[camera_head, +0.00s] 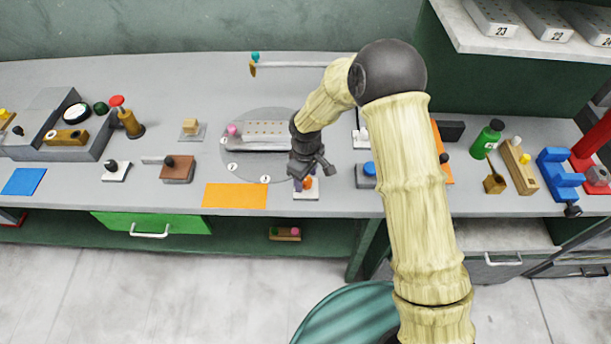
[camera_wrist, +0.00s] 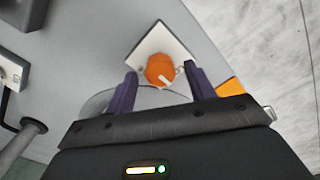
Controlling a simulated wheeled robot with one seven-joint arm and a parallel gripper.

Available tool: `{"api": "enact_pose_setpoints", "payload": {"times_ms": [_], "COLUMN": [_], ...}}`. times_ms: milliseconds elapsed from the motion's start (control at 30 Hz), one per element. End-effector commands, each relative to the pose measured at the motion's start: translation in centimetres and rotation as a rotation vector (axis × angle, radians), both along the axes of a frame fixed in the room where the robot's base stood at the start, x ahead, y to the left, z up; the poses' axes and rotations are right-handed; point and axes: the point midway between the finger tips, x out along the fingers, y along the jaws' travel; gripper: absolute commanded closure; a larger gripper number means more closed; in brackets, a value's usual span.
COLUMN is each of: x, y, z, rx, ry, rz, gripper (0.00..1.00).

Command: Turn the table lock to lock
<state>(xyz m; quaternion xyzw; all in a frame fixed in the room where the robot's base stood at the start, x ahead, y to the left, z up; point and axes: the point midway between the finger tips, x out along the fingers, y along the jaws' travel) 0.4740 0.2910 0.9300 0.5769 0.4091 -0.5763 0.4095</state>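An orange round knob (camera_wrist: 159,67) with a pale pointer mark sits on a square white plate (camera_wrist: 180,41); I take it to be the table lock. In the head view the white plate (camera_head: 306,193) is at the front edge of the bench, partly hidden by my gripper (camera_head: 314,178). In the wrist view my gripper (camera_wrist: 160,74) is open. Its two dark purple fingers stand apart, one on each side of the knob's near part. I see no clear contact. The exact height of the fingers over the knob cannot be told.
A grey round turntable (camera_head: 265,171) with a slotted holder lies just left of my gripper. An orange mat (camera_head: 235,195) lies at the front edge. A blue-topped block (camera_head: 367,173) stands close to the right. Green bottle and wooden parts stand farther right.

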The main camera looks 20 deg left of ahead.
Motion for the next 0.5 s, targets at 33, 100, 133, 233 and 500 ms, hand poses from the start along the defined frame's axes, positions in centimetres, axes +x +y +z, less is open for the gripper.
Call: {"api": "enact_pose_setpoints", "payload": {"times_ms": [33,100,133,233,500], "x": [0.0,0.0,0.0,0.0,0.0], "y": [0.0,0.0,0.0,0.0,0.1], "z": [0.0,0.0,0.0,0.0,2.0], "rx": [0.0,0.0,0.0,0.0,0.003], "ry": [0.0,0.001,0.001,0.001,-0.002], "rz": [-0.001,-0.001,-0.001,-0.001,-0.003], "gripper": [0.46,0.46,0.46,0.46,0.46]}}
